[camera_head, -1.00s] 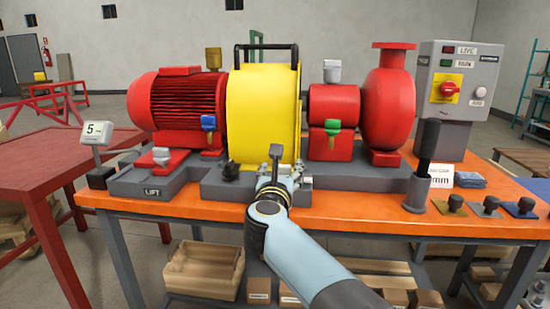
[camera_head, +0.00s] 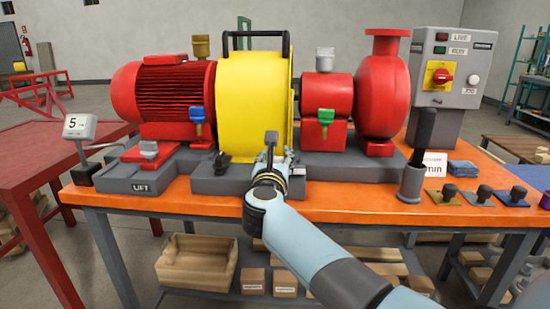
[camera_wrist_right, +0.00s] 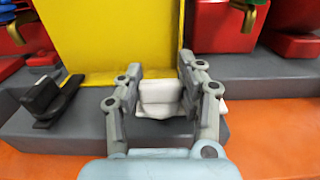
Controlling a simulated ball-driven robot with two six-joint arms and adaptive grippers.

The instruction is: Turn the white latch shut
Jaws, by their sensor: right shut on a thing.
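The white latch (camera_wrist_right: 160,98) sits on the grey base at the foot of the yellow guard (camera_wrist_right: 110,40), in the right wrist view. My right gripper (camera_wrist_right: 160,85) has its two fingers on either side of the latch's upright tab and is shut on it. In the head view my right gripper (camera_head: 270,165) is at the front foot of the yellow guard (camera_head: 252,105), and the wrist and fingers hide the latch there. A black latch (camera_wrist_right: 50,95) stands to the left of the white one, apart from the gripper. My left gripper is not in view.
The red motor (camera_head: 165,95) is left of the guard and the red pump (camera_head: 384,105) is right. A black lever in a grey socket (camera_head: 411,180) stands near the orange bench's (camera_head: 340,205) front edge. Several knobbed plates lie further right. A control box (camera_head: 450,75) stands behind.

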